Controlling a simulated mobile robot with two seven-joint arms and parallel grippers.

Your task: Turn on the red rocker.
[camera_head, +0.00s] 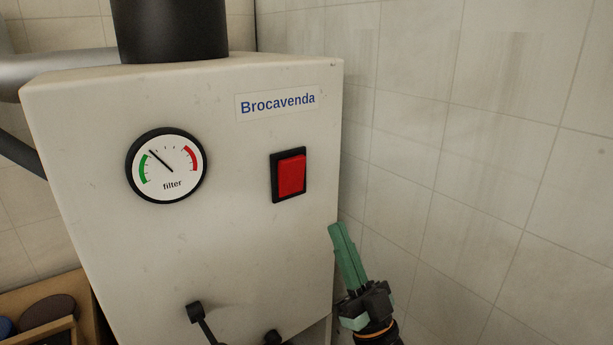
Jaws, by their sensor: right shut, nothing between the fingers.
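The red rocker (291,175) sits in a black frame on the front face of a white box-shaped machine (230,235), right of its gauge and below the "Brocavenda" label. I cannot clearly tell which way the rocker is tipped. My right gripper (336,228) is shut and empty, with green fingers pointing up. In the picture its tips are below and to the right of the rocker, by the machine's right edge, apart from the rocker. My left gripper is not in view.
A round filter gauge (166,166) is on the machine's left front, its needle pointing up-left. A black lever (198,315) sticks out low on the front. A tiled wall (470,170) stands at the right. A wooden tray (50,295) is at the lower left.

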